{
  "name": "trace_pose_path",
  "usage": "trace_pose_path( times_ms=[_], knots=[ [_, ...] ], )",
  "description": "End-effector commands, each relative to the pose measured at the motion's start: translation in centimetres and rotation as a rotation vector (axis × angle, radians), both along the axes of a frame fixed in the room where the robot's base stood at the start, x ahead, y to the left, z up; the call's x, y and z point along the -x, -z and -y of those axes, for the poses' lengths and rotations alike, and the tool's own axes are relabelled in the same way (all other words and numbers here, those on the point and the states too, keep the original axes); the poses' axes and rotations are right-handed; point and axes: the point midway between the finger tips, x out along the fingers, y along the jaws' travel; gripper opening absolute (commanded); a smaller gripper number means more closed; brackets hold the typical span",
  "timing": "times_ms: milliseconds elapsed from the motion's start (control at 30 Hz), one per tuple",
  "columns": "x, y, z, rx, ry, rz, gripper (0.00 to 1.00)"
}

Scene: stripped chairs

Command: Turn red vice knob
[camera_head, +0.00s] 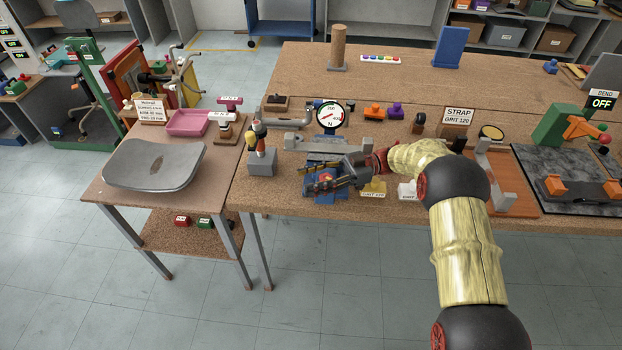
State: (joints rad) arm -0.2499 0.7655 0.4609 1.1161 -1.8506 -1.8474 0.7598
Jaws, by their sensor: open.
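A blue vice-like fixture (328,190) sits near the front edge of the workbench, with a grey bar (325,144) behind it and a round dial gauge (330,115) above. My gripper (307,179) reaches over the blue fixture from the right. Its two dark fingers point left and are apart, with a gap between them. I cannot clearly make out the red knob; the gripper covers much of the fixture. I cannot tell whether the fingers touch anything.
A grey stand with tools (262,160) is left of my gripper. Yellow (373,189) and white (408,190) labelled blocks lie to its right. A wooden post (338,48) and blue upright block (450,47) stand at the back. The bench's middle back is mostly clear.

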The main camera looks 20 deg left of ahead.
Motion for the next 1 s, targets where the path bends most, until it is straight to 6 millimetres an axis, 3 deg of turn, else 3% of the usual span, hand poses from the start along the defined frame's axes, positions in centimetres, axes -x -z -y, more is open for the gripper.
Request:
trace_pose_path(
  times_ms=[600, 1000],
  knots=[
    [-0.1, -9.0, 0.0, -0.001, 0.001, 0.003, 0.44],
    [-0.1, -9.9, 0.0, -0.001, 0.001, 0.001, 0.44]
  ],
)
